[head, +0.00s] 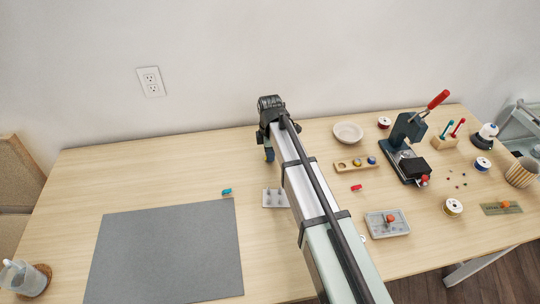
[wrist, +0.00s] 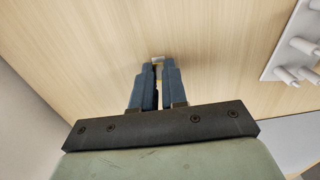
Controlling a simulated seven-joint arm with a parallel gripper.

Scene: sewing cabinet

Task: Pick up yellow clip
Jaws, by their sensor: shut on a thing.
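My gripper (wrist: 157,68) shows in the wrist view with its two blue fingers close together. A small pale yellowish piece, which I take as the yellow clip (wrist: 158,59), shows at the fingertips; most of it is hidden between them. In the head view my gripper (head: 269,156) points down over the back middle of the table, and the clip cannot be made out there. How far the clip is from the table top is hard to tell.
A white pegged holder (head: 272,198) stands close by. A blue clip (head: 227,191) lies near the grey mat (head: 170,250), and a red clip (head: 357,187) lies to the right. A bowl (head: 348,132) and a press (head: 405,140) stand at the back right. The back left is clear.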

